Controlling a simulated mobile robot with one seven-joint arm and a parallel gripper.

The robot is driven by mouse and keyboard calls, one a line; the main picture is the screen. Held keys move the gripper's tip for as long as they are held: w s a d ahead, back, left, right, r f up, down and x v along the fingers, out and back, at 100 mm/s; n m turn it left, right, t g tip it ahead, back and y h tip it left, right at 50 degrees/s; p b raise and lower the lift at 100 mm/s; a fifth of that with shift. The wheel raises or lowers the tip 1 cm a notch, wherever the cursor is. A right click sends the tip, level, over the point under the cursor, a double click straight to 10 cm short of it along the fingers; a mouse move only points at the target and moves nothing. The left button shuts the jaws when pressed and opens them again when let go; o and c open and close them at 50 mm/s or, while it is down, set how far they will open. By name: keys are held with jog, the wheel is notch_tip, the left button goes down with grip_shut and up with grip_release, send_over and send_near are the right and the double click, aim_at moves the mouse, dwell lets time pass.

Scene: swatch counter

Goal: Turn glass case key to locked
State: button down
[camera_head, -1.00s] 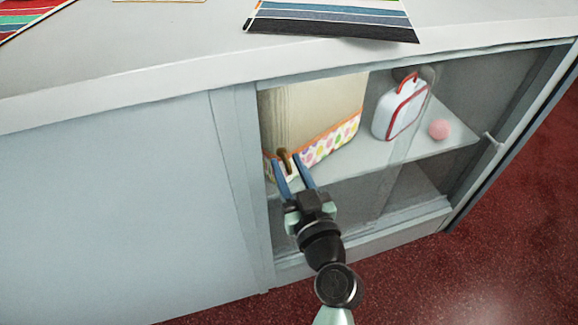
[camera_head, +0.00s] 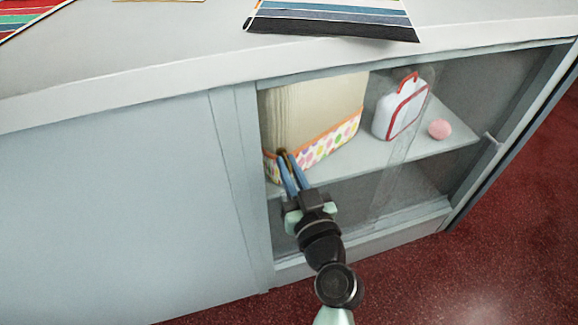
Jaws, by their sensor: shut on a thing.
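The key (camera_head: 282,152) is a small brown-bronze piece at the left part of the glass case (camera_head: 250,130), in front of the shelf's contents. My gripper (camera_head: 287,158) has its two blue fingers close together on the key. The fingertips cover most of it, so I cannot tell which way the key is turned. The lock around it is too small and hidden to make out.
Behind the glass, a shelf (camera_head: 400,150) holds a box with a dotted band (camera_head: 325,145), a white and red bag (camera_head: 400,108) and a pink ball (camera_head: 440,129). Fabric swatches (camera_head: 330,18) lie on the counter top (camera_head: 150,60). Red floor (camera_head: 510,220) lies clear at right.

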jog(key=m, duration=0.8)
jog(key=shift+m+p, duration=0.3)
jog(key=shift+m, duration=0.1)
jog(key=m+p, duration=0.1)
jog(key=m, duration=0.3)
jog(key=shift+d+m+p, duration=0.1)
jog(key=shift+m+p, duration=0.6)
jog(key=shift+m, duration=1.4)
jog(key=c, duration=1)
grip_release()
jog(key=shift+s, duration=0.15)
